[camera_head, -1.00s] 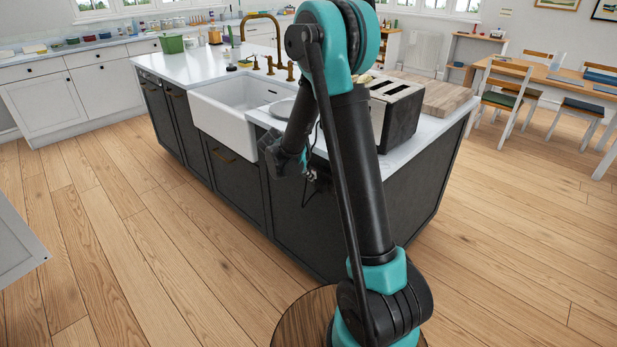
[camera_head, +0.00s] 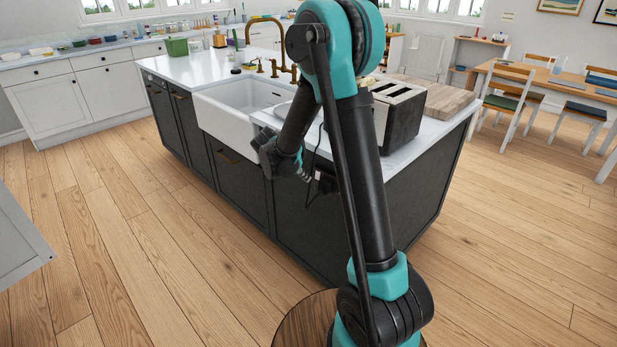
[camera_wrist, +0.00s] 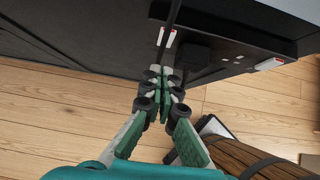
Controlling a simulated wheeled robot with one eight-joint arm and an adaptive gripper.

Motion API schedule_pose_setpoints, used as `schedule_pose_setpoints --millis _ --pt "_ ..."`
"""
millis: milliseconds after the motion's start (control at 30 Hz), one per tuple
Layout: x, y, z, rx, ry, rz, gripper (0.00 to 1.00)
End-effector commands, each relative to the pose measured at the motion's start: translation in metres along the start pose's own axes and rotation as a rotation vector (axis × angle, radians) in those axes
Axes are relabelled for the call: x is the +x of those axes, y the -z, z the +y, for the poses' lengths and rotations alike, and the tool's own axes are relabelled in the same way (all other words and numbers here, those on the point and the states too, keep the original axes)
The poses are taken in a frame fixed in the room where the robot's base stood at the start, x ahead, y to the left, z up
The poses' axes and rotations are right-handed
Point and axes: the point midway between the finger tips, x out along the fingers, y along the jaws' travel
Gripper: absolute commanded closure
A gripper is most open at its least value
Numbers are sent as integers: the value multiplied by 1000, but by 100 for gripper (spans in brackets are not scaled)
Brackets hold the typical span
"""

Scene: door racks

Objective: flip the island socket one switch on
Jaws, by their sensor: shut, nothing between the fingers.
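The island socket (camera_wrist: 225,42) is a dark plate on the island's dark side panel. A black plug with a cord sits in its middle. I cannot tell which is switch one, or whether either is on. My gripper (camera_wrist: 165,78) is shut and empty, its fingertips just below the left switch in the wrist view; contact cannot be told. In the head view, the socket (camera_head: 326,182) is small, just right of my gripper (camera_head: 305,176).
The island (camera_head: 225,180) has a white worktop that overhangs above the socket. A toaster (camera_head: 398,110) stands on it, and a dark cord hangs down to the socket. A white sink (camera_head: 235,110) is left of my arm.

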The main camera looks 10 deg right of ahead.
Motion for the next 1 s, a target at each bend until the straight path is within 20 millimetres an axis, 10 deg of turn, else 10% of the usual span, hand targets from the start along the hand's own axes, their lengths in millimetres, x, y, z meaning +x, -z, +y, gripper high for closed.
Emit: schedule_pose_setpoints --millis 433,1000 --pt "-87 0 0 -2 -1 0 100" --pt "-100 2 0 0 -1 0 100"
